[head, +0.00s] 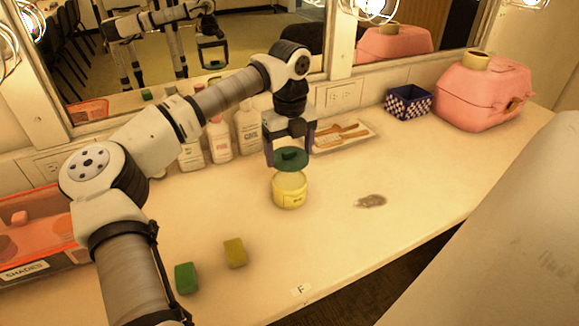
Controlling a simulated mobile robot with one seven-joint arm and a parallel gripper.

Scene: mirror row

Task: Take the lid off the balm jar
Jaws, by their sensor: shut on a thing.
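The balm jar (290,192) is a yellow, round jar standing upright on the cream counter (330,250). The green lid (291,164) with a dark knob is held above the jar's rim, and a narrow gap seems to show the pale jar mouth. My gripper (290,155) points down over the jar with its fingers shut on the lid. Whether the lid still touches the jar's far rim is hard to tell.
Several bottles (220,138) and a tray with brushes (343,136) stand behind by the mirror. A checkered box (408,103) and a pink case (484,95) are at right. Green (187,278) and yellow (235,253) blocks lie front left, near an orange bin (35,225).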

